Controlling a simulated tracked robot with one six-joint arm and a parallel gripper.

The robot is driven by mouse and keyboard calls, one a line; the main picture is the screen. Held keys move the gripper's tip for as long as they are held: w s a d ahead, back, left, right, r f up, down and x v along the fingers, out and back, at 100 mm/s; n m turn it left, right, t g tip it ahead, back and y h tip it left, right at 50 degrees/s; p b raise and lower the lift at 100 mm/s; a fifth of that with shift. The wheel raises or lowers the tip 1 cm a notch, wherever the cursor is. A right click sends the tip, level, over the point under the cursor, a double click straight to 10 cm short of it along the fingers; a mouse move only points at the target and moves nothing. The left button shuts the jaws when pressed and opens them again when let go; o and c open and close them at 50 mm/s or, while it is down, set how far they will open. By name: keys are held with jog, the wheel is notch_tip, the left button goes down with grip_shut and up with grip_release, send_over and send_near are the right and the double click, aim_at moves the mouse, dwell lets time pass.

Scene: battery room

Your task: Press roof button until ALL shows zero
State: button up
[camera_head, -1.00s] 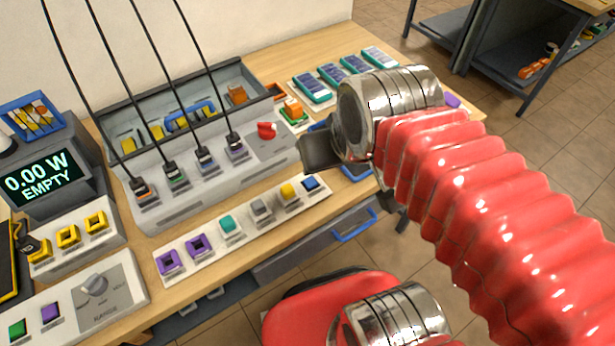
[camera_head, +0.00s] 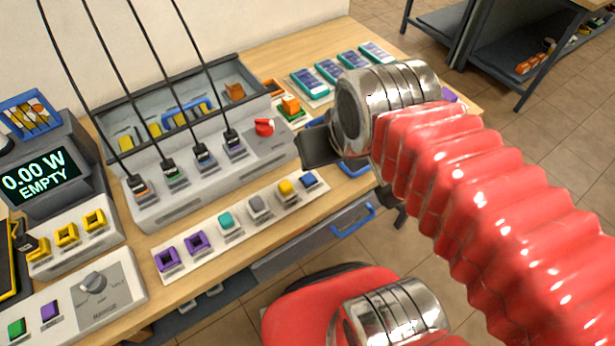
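A dark display (camera_head: 38,178) at the left reads "0.00 W EMPTY" in pale letters. No readout marked ALL and no button marked as a roof button can be made out. My gripper (camera_head: 316,150) shows only as a dark end in front of my red bellows arm, right of the grey charger unit (camera_head: 185,195) and near its red knob (camera_head: 264,127). Its fingertips cannot be told apart, and nothing is seen held in it. My arm hides part of the bench's right side.
A white strip (camera_head: 235,222) with several coloured sockets and buttons lies along the bench front. A grey panel with a rotary knob (camera_head: 92,283) and green and purple buttons is lower left. Cables hang into the charger. Teal-framed modules (camera_head: 342,68) lie at the back right.

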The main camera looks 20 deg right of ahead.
grip_shut()
dwell(1.3)
